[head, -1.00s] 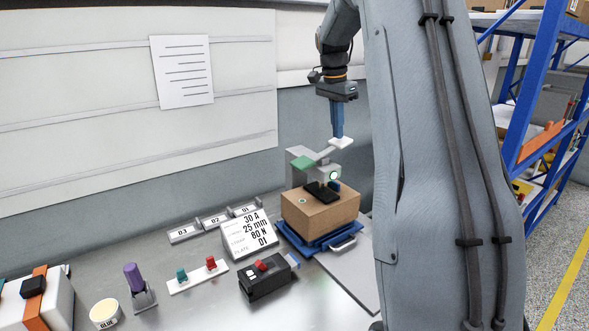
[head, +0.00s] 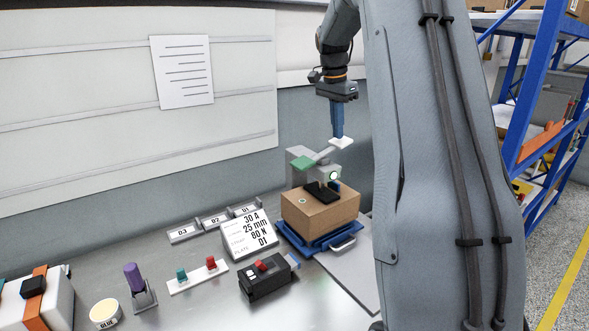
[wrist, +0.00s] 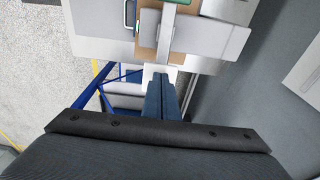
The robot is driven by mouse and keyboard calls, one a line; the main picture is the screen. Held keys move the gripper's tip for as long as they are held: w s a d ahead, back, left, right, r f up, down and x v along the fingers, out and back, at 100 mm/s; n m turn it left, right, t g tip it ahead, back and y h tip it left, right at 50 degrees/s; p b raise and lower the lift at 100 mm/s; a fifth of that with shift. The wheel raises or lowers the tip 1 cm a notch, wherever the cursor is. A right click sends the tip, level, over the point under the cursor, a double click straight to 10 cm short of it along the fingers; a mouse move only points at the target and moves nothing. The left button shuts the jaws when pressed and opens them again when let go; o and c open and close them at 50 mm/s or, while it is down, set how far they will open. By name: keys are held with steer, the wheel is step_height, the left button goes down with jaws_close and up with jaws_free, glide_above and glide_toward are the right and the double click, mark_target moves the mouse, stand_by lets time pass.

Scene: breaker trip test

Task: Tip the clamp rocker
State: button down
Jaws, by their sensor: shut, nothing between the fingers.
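The clamp rocker (head: 322,155) is a light bar on a grey clamp stand (head: 297,155), with a green pad (head: 303,163) at its near left end and a white pad (head: 342,142) at its other end. My gripper (head: 337,136) is shut and empty, pointing down, with its blue fingertips at the white pad. In the wrist view the shut fingers (wrist: 162,80) overlap the edge of the white pad (wrist: 153,70); I cannot tell whether they touch it. A brown box (head: 320,212) with a black part (head: 321,190) on top sits under the stand's arm.
The box rests on a blue tray (head: 322,242). A label stand (head: 248,232), a black switch box (head: 268,278) and a plate with teal and red pegs (head: 198,278) stand to the left. A purple-handled item (head: 134,278) and a glue pot (head: 104,312) are farther left. A wall is behind.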

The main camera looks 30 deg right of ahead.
steer(key=shift+f+b, duration=0.35)
steer(key=shift+f, duration=0.7)
stand_by(0.7)
steer(key=shift+r+p, duration=2.65)
steer(key=shift+r, duration=1)
